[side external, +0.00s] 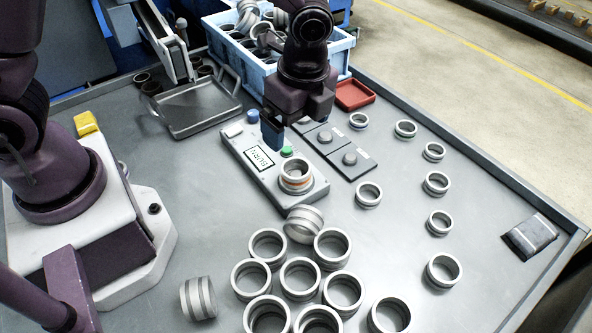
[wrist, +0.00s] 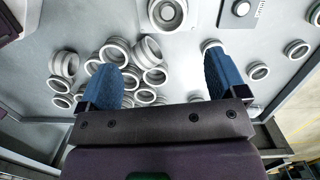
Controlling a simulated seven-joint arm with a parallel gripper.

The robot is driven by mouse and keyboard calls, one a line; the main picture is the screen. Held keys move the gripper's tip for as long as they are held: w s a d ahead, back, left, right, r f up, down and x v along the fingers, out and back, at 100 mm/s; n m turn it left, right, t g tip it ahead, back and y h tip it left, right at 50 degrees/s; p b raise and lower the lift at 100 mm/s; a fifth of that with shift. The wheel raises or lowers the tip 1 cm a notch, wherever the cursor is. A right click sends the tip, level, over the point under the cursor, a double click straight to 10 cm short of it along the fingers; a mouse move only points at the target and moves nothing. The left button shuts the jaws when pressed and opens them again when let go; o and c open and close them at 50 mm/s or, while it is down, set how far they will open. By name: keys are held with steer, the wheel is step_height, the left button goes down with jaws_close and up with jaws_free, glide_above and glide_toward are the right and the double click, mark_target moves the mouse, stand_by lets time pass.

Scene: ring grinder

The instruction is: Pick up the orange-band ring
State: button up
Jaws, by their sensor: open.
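The orange-band ring (side external: 296,178) sits on the round seat at the near end of a grey device with a small display. It is a pale metal ring with a thin orange stripe. In the wrist view a ring on a round seat (wrist: 167,13) at the top edge appears to be the same one, though its band cannot be made out. My gripper (side external: 272,135) hangs above the far part of the device, up and left of the ring in the side view. In the wrist view its blue fingers (wrist: 165,50) are wide apart with nothing gripped.
Several plain rings (side external: 300,278) cluster in front of the device, one tilted close to its near end. More rings (side external: 436,183) stand at right. A blue crate (side external: 338,60) of rings, a grey tray (side external: 205,112) and a red tray (side external: 355,95) lie behind.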

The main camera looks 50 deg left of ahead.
steer(key=m, duration=0.1)
glide_above(295, 173)
steer(key=f, duration=0.4)
steer(key=d+f, duration=0.1)
steer(key=f, duration=0.2)
steer(key=shift+s+f, duration=0.1)
steer(key=shift+s, duration=0.2)
steer(key=shift+w+a+f, duration=0.15)
steer(key=shift+a+f, duration=0.05)
steer(key=shift+f, duration=1.15)
steer(key=shift+w+a+f, duration=0.15)
steer(key=shift+f, duration=1.2)
steer(key=shift+c, duration=0.4)
steer(key=c, duration=1.1)
steer(key=shift+r, duration=0.1)
